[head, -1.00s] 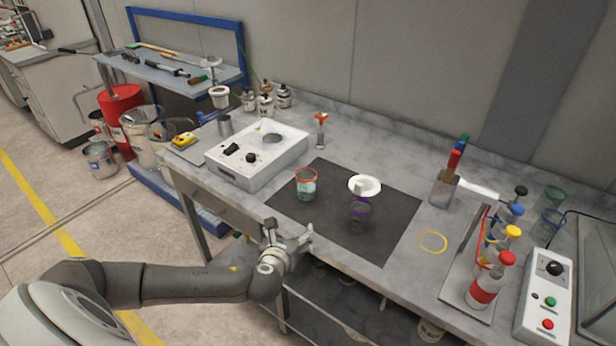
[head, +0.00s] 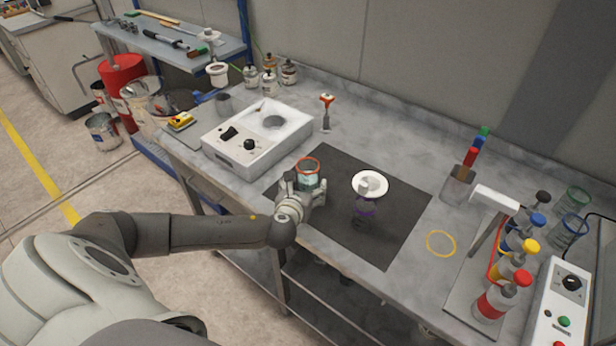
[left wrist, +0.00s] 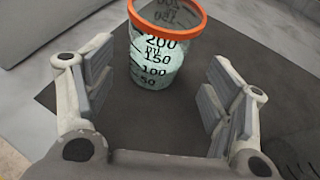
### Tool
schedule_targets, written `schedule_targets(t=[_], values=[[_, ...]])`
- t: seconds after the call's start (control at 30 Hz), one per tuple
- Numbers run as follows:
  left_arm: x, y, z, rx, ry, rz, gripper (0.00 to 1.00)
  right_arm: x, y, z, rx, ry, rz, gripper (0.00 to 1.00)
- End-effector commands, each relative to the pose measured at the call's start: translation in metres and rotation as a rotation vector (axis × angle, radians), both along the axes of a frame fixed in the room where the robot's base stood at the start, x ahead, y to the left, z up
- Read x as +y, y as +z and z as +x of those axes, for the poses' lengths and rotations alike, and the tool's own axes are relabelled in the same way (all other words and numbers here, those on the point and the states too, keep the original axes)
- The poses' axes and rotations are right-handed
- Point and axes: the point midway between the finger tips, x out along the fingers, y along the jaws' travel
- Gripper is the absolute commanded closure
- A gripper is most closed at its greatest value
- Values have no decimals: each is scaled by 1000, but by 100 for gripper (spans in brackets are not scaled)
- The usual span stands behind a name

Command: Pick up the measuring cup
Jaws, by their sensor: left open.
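The measuring cup (head: 309,171) is clear with an orange-red rim and pale green contents. It stands upright on the dark mat (head: 375,245) on the bench. In the left wrist view the cup (left wrist: 157,50) shows black volume marks up to 200 ml and stands ahead of the fingers, a little left of centre. My left gripper (head: 308,190) is open and empty, close to the near side of the cup, and hides its lower part in the head view. In the left wrist view its two fingers (left wrist: 152,100) are spread wide. My right gripper is not in view.
A white device (head: 257,140) is behind left. A yellow ring (head: 441,243) and bottles (head: 503,296) are at right.

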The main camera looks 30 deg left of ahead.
Motion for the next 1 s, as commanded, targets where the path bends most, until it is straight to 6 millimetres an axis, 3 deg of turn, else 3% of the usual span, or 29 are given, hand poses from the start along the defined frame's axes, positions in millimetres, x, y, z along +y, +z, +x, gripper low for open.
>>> schedule_targets(t=[0.37,0.6,0.93,1.0], values=[[12,-4,26,0,2,1,24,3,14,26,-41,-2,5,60],[19,-14,45,1,1,-1,24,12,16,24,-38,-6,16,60],[20,-16,48,1,0,0,24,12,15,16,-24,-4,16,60],[20,-16,48,1,0,0,30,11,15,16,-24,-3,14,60]])
